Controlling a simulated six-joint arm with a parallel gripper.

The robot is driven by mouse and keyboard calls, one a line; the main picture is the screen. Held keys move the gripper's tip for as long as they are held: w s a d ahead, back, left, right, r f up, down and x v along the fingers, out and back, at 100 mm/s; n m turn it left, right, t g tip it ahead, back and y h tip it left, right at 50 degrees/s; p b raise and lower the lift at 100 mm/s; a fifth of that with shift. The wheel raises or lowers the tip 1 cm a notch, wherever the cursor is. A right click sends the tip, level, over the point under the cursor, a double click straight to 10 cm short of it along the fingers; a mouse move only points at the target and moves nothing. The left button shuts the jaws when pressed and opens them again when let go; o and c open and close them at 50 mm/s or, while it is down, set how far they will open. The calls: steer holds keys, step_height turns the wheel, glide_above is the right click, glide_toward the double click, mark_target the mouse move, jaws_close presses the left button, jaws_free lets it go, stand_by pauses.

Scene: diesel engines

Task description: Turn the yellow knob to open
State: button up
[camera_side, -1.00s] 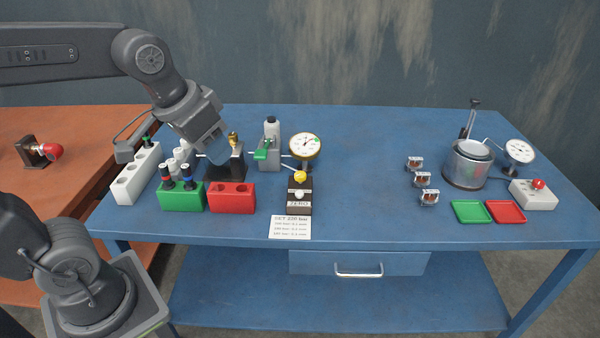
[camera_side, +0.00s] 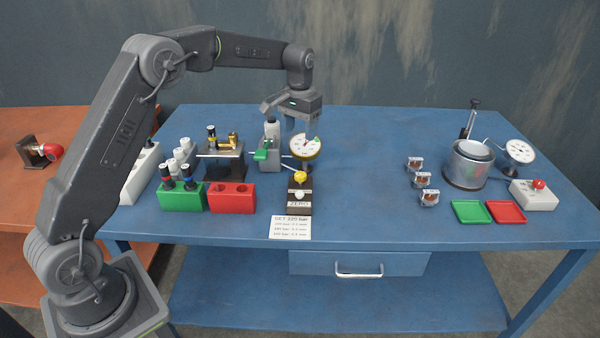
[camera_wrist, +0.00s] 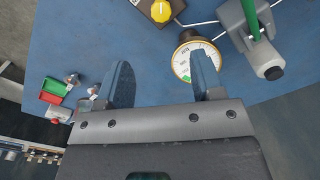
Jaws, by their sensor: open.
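The yellow knob (camera_side: 300,176) sits on a dark block (camera_side: 299,208) labelled ZERO, in front of the dial gauge (camera_side: 305,147). In the wrist view the yellow knob (camera_wrist: 161,11) shows at the top edge, on its dark block. My gripper (camera_side: 300,128) points down above and behind the knob, at the dial gauge, and does not touch the knob. In the wrist view my gripper (camera_wrist: 162,78) has its two fingers wide apart with nothing between them. One finger partly covers the gauge (camera_wrist: 188,62).
A grey pump with a green lever (camera_side: 266,154) stands left of the gauge. A fixture with an injector (camera_side: 222,158), a green rack (camera_side: 182,197) and a red rack (camera_side: 232,198) stand further left. A metal pot (camera_side: 467,170) stands at right. The table between gauge and small clamps (camera_side: 422,180) is clear.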

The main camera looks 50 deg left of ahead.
mark_target(300, 174)
step_height(300, 174, down, 14)
steer(key=shift+f, duration=0.1)
stand_by(0.5)
steer(key=shift+w, duration=0.1)
steer(key=c, duration=0.9)
